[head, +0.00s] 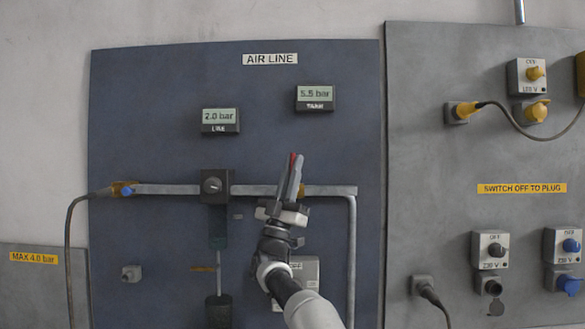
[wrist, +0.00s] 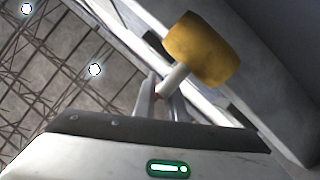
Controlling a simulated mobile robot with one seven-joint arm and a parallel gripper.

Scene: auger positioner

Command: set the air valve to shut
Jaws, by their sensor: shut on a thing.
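The air valve sits on the pipe (head: 332,190) of the blue AIR LINE panel, mostly hidden behind my gripper (head: 292,170). A sliver of its yellow body (head: 302,190) shows beside the fingers. A red strip, apparently the valve's handle (head: 293,159), shows between the fingertips, pointing up and slightly right. My gripper is shut on this handle. In the wrist view, a yellow barrel (wrist: 203,48) on a pale stem stands beyond the fingers (wrist: 160,97), with a hint of red between them. The handle's exact angle is hard to tell.
The LINE display (head: 220,120) reads 2.0 bar and the TANK display (head: 314,97) 5.5 bar. A grey box (head: 305,269) marked OFF is below, partly behind my arm. A socket panel (head: 430,185) stands right.

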